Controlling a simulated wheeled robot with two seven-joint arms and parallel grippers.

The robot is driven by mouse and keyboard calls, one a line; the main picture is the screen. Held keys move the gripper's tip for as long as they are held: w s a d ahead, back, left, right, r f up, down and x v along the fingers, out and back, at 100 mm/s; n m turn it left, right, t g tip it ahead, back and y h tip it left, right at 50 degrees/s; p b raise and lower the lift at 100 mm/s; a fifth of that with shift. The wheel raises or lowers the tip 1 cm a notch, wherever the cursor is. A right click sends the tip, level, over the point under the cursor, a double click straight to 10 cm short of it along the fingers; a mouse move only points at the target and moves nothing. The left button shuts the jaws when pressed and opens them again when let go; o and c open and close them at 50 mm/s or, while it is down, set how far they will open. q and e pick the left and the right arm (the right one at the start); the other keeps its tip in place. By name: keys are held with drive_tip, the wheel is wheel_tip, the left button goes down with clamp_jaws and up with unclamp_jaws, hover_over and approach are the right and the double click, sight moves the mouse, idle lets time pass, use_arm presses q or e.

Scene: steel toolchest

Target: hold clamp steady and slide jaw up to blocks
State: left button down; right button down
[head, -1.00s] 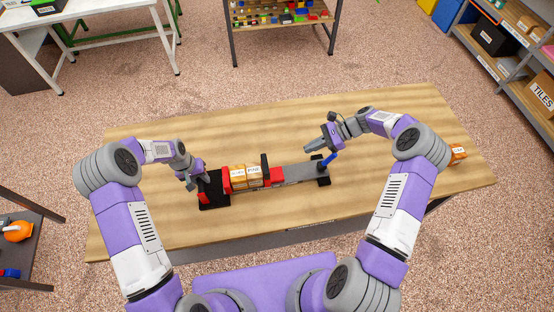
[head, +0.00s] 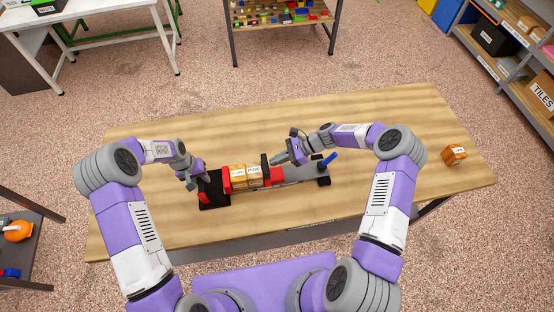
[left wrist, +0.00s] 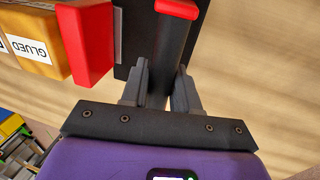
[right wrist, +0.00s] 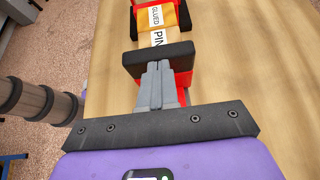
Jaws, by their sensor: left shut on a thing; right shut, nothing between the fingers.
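The clamp lies along the table, with a black base end (head: 213,188) at left, a red fixed jaw (head: 226,180) and a grey bar (head: 305,172) running right. A blue handle (head: 329,159) stands at the bar's right end. My left gripper (head: 200,184) is shut on the clamp's black base; its fingers straddle it in the left wrist view (left wrist: 160,85). My right gripper (head: 273,161) is shut and empty, fingertips at the sliding jaw's black plate (right wrist: 158,60).
A loose orange block (head: 454,154) lies at the table's right side. The wooden table (head: 400,115) is clear behind the clamp. Shelves (head: 510,60) and another table (head: 90,20) stand beyond it.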

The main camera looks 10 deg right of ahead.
use_arm(q)
drive_tip(key=shift+s+f, duration=0.2)
use_arm(e)
drive_tip(key=shift+a, duration=0.15)
use_arm(q)
drive_tip(key=shift+d, duration=0.15)
use_arm(e)
drive_tip(key=shift+a, duration=0.7)
use_arm(q)
drive_tip(key=shift+d, duration=0.1)
use_arm(e)
drive_tip(key=shift+s+a, duration=0.1)
use_arm(q)
drive_tip(key=shift+d+r, duration=0.1)
drive_tip(key=shift+a, duration=0.2)
drive_tip(key=shift+w+a, duration=0.1)
use_arm(e)
drive_tip(key=d+f+v, duration=0.1)
drive_tip(key=f+v, duration=0.1)
drive_tip(key=v, duration=1.2)
drive_tip(key=shift+d, duration=0.3)
use_arm(q)
drive_tip(key=shift+a, duration=0.1)
